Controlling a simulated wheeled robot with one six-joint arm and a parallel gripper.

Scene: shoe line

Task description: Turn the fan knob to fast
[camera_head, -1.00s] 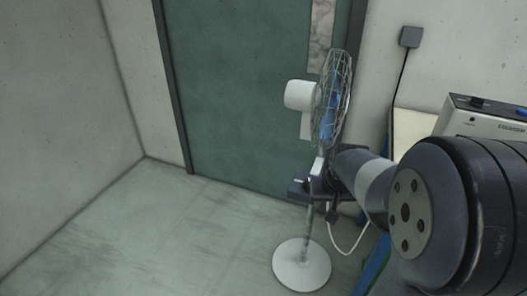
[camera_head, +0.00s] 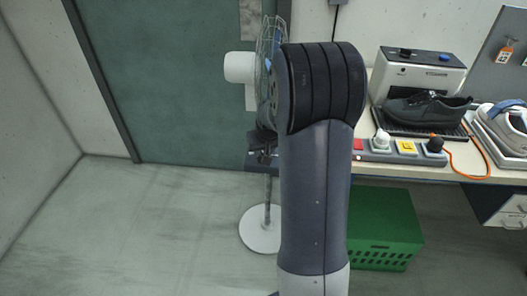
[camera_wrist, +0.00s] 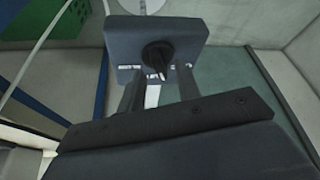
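The fan knob (camera_wrist: 157,55) is a black round dial on a dark grey control box (camera_wrist: 188,32) in the wrist view. Small white marks lie below it, too small to read. My gripper (camera_wrist: 158,78) is open, with its two fingers apart and pointing at the box, one on each side below the knob. Contact with the knob cannot be told. In the head view the standing fan (camera_head: 240,67) has a white motor housing, a wire cage and a round white base (camera_head: 258,232). My arm hides part of the fan, and the knob does not show there.
A workbench (camera_head: 415,172) at right bears a machine (camera_head: 415,72), a dark shoe (camera_head: 425,109) and a button panel (camera_head: 405,147). A green crate (camera_head: 383,228) stands below it. A green door (camera_head: 165,80) is behind the fan. The floor at left is clear.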

